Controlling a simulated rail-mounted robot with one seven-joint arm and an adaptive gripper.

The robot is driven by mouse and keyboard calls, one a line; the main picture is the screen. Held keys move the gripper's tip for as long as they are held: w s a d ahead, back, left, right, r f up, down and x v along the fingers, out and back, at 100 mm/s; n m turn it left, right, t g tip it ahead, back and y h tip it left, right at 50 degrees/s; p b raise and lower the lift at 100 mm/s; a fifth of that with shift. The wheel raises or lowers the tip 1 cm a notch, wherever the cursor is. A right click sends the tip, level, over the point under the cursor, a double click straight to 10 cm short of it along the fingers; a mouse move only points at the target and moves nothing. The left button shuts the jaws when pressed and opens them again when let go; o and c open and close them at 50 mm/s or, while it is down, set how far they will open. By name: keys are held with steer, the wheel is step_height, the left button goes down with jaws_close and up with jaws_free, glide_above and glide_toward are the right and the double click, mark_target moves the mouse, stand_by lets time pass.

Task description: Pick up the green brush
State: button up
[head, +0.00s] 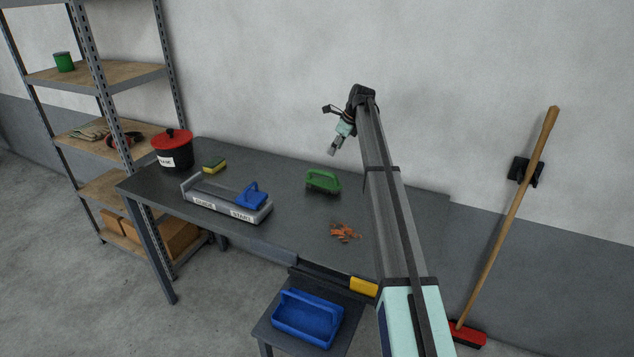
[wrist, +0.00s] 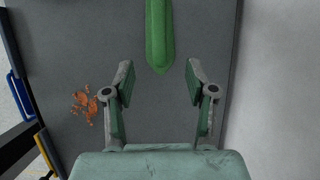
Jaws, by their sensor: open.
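The green brush (head: 323,180) stands on the dark table (head: 290,215), right of its middle, with its handle on top and dark bristles below. In the wrist view the green brush (wrist: 159,35) shows at the top, its near end roughly centred between the fingers and just beyond their tips. My gripper (head: 333,150) is above the table, a little above and to the right of the brush in the head view. In the wrist view my gripper (wrist: 158,80) is open and empty. The far end of the brush is cut off there.
Copper scraps (head: 344,233) lie on the table near the brush. A yellow sponge (head: 214,166) and red-lidded pot (head: 173,150) stand at left. A blue bin (head: 307,318) sits lower in front. A broom (head: 515,210) leans right.

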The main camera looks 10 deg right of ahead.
mark_target(323, 171)
steer(key=p+x, duration=0.2)
steer(key=x, duration=0.6)
steer(key=shift+f, duration=0.15)
steer(key=shift+p+x, duration=1.2)
steer(key=shift+x, duration=1.6)
steer(key=shift+s+d, duration=0.1)
steer(key=shift+s, duration=0.05)
jaws_close()
